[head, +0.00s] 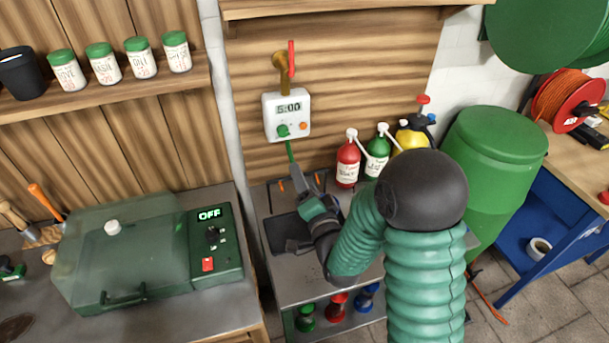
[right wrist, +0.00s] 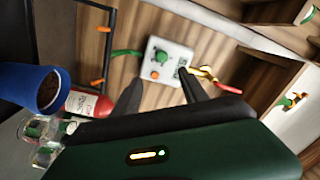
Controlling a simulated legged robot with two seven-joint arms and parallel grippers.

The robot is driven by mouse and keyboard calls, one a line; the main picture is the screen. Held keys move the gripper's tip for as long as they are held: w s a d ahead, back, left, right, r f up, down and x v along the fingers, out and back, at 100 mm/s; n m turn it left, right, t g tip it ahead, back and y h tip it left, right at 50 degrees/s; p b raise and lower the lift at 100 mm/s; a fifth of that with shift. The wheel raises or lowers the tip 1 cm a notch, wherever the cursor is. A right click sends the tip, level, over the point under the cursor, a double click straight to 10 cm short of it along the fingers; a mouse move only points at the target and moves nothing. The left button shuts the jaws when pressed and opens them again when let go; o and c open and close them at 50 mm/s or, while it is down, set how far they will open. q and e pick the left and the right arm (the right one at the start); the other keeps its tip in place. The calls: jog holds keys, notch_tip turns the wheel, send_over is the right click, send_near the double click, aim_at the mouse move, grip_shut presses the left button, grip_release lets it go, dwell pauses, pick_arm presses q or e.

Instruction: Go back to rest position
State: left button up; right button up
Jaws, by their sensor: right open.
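My right arm comes in from the lower right in the head view, and my right gripper (head: 304,184) is over the grey bench below a white timer box (head: 287,116). The box reads 5:00 and has a green knob. In the right wrist view the two dark fingers of my right gripper (right wrist: 160,88) stand apart with nothing between them. The timer box (right wrist: 165,61) shows beyond the fingertips, apart from them. My left gripper is in neither view.
A red bottle (head: 347,163) and a green bottle (head: 377,155) stand close right of my right gripper. A green machine (head: 150,255) reading OFF is at left. A wooden shelf (head: 110,95) holds spice jars. A green barrel (head: 497,150) stands at right.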

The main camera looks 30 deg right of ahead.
jog(key=shift+s, duration=0.55)
jog(key=s+a+f+n+g+y, duration=0.3)
jog(key=a+f+n+g, duration=0.35)
jog(key=f+n, duration=0.2)
jog(key=s+a+f+n+g, duration=0.2)
jog(key=s+g, duration=0.2)
jog(key=s, duration=0.3)
jog(key=s+a+f+n+g, duration=0.1)
jog(key=s+n+g, duration=0.2)
jog(key=s+g, duration=0.2)
jog(key=s, duration=0.3)
jog(key=shift+a+f+n+y+p, duration=0.3)
jog(key=shift+a+f+n+y, duration=0.05)
jog(key=shift+a+f+y, duration=0.05)
